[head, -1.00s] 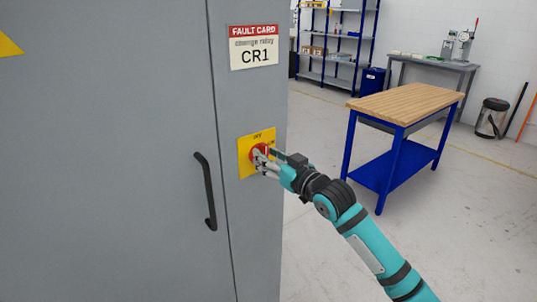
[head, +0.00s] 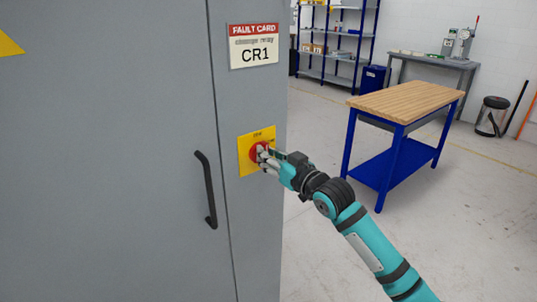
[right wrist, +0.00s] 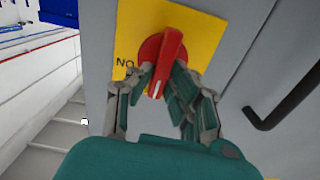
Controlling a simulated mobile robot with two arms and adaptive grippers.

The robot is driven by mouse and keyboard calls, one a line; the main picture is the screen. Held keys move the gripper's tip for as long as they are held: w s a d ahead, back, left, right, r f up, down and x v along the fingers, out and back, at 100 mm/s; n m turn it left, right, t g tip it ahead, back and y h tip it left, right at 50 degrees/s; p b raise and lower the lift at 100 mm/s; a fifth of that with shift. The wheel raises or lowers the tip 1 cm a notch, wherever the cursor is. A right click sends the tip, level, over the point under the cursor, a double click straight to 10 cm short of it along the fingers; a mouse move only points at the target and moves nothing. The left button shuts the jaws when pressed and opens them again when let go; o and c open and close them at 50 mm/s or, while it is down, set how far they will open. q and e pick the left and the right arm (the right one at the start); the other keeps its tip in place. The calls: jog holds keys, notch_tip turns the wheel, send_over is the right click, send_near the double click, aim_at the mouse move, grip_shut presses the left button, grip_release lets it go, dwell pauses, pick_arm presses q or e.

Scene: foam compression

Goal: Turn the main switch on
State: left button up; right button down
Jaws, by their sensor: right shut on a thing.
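The main switch is a red rotary knob (head: 259,150) on a yellow plate (head: 246,160) on the front of the grey cabinet. In the right wrist view the red knob (right wrist: 171,45) shows close up, its grip bar slightly tilted from vertical. The plate's lettering there appears upside down, with "ON" to the left of the knob. My right gripper (head: 262,156) is at the knob, and in the right wrist view its fingers (right wrist: 162,74) are shut on either side of the bar. Fingers hide part of the knob in the head view. My left gripper is out of view.
A black door handle (head: 206,190) stands out from the cabinet (head: 110,150) left of the switch. A fault card (head: 253,46) reading CR1 is above it. A wood-topped blue workbench (head: 405,101) stands on the right, with open floor between.

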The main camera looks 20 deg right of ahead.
jog(key=shift+w+d+f+m+p, duration=0.1)
jog(key=shift+d+f+m+p, duration=0.1)
jog(key=shift+m+p, duration=2.15)
jog(key=shift+w+d+f+m+p, duration=0.15)
jog(key=shift+m+p, duration=1)
jog(key=shift+m, duration=2.3)
jog(key=shift+s+d+f+m+p, duration=0.1)
jog(key=shift+d+f+m+p, duration=0.1)
jog(key=shift+m+p, duration=2.15)
jog(key=shift+m+b, duration=0.55)
jog(key=shift+m, duration=0.2)
jog(key=c, duration=1.3)
grip_release()
jog(key=v, duration=1.2)
jog(key=shift+w, duration=0.1)
